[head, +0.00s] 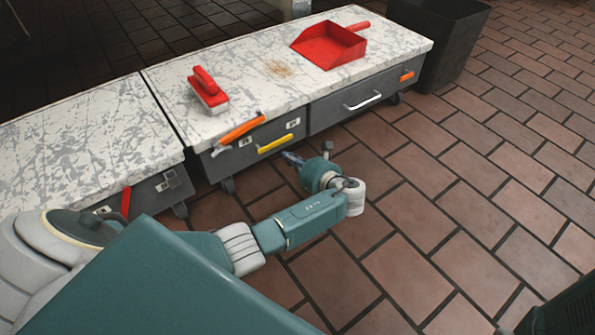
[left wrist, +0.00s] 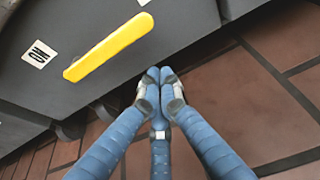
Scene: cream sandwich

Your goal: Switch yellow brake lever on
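The yellow brake lever (head: 275,145) is a short bar on the dark grey front of the cart, below the white top. In the left wrist view the yellow lever (left wrist: 108,47) slants up to the right, clear of my fingers. My left gripper (head: 292,158) is just in front of the cart, close to the lever's right end in the head view. In the left wrist view the fingertips of my left gripper (left wrist: 159,76) are together with nothing between them, below and right of the lever. My right gripper is not in view.
An orange lever (head: 240,130) and a silver handle (head: 362,101) are on the same front. A red lever (head: 125,202) is on the left cart. A red brush (head: 207,88) and red dustpan (head: 330,45) lie on top. A dark bin (head: 440,50) stands right. Tiled floor is clear.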

